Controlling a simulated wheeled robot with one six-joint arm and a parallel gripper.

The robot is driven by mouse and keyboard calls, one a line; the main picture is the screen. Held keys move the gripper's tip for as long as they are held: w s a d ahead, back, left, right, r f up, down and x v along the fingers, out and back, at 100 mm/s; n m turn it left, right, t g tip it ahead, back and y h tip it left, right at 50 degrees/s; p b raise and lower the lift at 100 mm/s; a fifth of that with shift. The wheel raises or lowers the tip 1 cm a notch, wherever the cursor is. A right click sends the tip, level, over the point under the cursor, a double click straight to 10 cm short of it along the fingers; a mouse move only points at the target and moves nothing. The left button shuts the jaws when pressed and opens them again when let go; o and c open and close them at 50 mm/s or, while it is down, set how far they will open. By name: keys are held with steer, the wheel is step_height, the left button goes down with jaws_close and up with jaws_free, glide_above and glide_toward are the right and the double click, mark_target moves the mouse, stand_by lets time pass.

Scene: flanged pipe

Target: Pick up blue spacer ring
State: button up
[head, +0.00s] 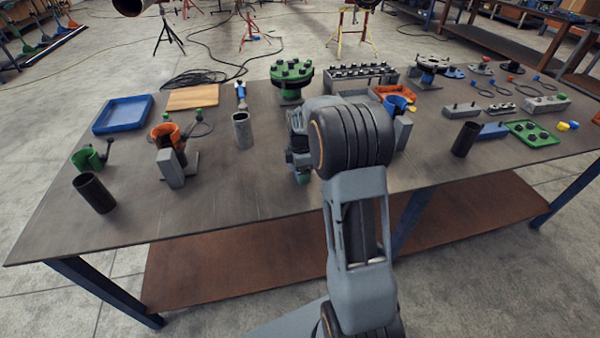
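My arm reaches over the middle of the bench, and my gripper (299,168) hangs low near the tabletop, partly hidden behind my own arm. Its fingers are too small and covered to show whether they are open or shut. A bit of green shows at its lower end. Several small flat rings lie at the back right of the bench, well to the right of my gripper. One thin ring with blue on it (483,91) lies among them and looks like the blue spacer ring, but it is too small to be sure. My gripper is apart from it.
The bench (240,190) has clear room at its front. A green flange (291,72) and bolt rack (362,70) stand behind my arm. A grey pipe (243,131), blue tray (123,114) and orange clamp (167,134) stand left. A dark tube (465,139) and green tray (531,133) are right.

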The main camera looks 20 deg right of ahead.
steer(key=shift+f, duration=0.3)
steer(key=c, duration=1)
